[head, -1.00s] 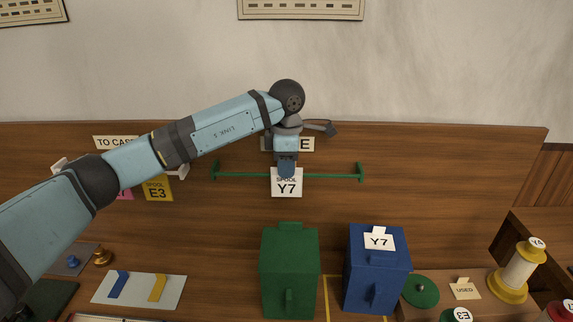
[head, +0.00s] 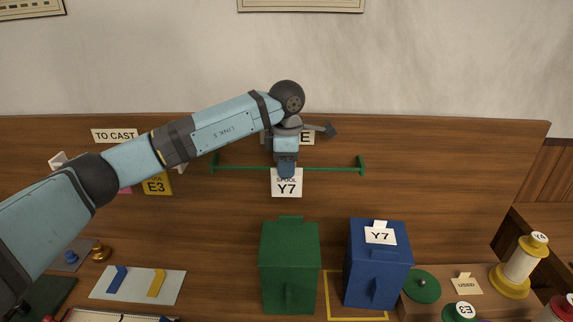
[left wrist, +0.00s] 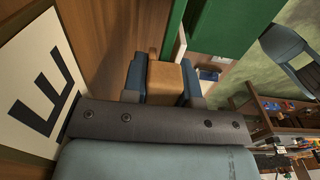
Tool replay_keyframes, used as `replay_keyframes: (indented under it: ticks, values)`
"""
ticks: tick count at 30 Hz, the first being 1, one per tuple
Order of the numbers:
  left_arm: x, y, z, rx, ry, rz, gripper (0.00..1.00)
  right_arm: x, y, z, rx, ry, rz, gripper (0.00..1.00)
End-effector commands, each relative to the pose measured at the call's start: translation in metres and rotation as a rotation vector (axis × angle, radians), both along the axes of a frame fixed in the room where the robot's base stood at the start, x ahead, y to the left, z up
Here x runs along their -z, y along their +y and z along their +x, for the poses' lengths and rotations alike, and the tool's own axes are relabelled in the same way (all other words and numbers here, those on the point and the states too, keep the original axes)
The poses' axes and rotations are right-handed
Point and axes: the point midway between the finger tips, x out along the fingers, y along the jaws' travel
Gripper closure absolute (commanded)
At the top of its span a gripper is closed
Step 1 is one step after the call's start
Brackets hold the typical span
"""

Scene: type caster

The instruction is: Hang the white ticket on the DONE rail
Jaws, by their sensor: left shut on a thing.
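The white ticket (head: 287,188), marked Y7, hangs upright below my left gripper (head: 287,172) in the head view. The gripper is shut on its upper part, which the fingers hide. In the left wrist view a tan block (left wrist: 164,80) sits between the blue fingers. The green rail (head: 330,169) runs level across the board, and the gripper and ticket overlap its middle. I cannot tell whether the ticket touches the rail. The sign above the rail (head: 306,138) is mostly hidden by my wrist; only its last letter E shows. My right gripper is not in view.
A green box (head: 289,260) and a blue box (head: 377,270) labelled Y7 stand below the board. A yellow E3 ticket (head: 157,185) hangs at left, partly behind my arm. The board right of the rail is bare.

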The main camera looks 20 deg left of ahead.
Motion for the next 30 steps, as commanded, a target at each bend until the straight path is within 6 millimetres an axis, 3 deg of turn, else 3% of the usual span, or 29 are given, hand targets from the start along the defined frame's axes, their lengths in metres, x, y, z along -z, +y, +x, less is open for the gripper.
replay_keyframes:
  ticks: [5, 6, 9, 20, 30]
  values:
    - [0.004, 0.000, 0.000, 0.000, 0.000, 0.000, 0.96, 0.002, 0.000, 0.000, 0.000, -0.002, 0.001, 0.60]
    - [0.003, 0.000, 0.000, 0.000, 0.000, 0.000, 0.66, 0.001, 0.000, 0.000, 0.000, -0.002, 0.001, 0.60]
    - [0.003, 0.000, 0.000, 0.000, 0.000, 0.000, 0.43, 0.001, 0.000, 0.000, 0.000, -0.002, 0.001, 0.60]
    - [0.000, 0.000, 0.000, 0.000, 0.000, 0.000, 0.43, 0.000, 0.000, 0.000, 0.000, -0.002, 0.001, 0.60]
    - [-0.025, 0.000, 0.000, 0.000, -0.001, 0.001, 0.43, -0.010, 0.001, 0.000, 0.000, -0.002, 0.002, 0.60]
